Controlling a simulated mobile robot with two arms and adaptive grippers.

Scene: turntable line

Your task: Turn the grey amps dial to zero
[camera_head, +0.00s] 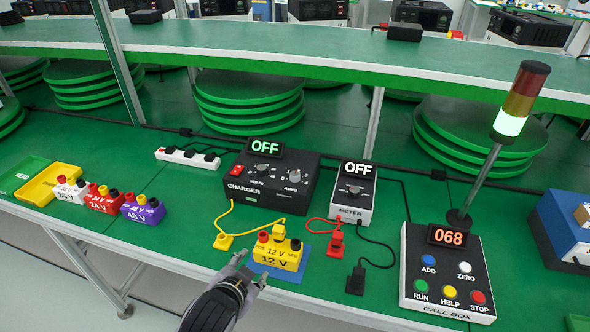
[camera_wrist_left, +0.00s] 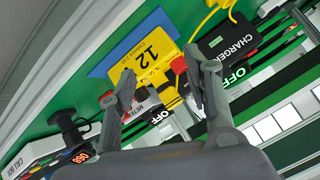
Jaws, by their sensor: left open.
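The black charger (camera_head: 258,198) stands on the green table, its display reading OFF. The grey amps dial (camera_head: 294,177) is on its top at the right, by the AMPS label; its exact setting is too small to read. The volts dial (camera_head: 264,170) is to its left. My left gripper (camera_head: 251,271) is open and empty at the table's front edge, in front of the yellow 12 V battery (camera_head: 283,259) and well short of the charger. In the left wrist view the charger (camera_wrist_left: 232,38) is partly cut off, and the amps dial cannot be made out.
A meter (camera_head: 352,199) reading OFF stands right of the charger. Yellow, red and black plugs with cables lie before both. A call box (camera_head: 440,275) reading 068 with a lamp post is at the right.

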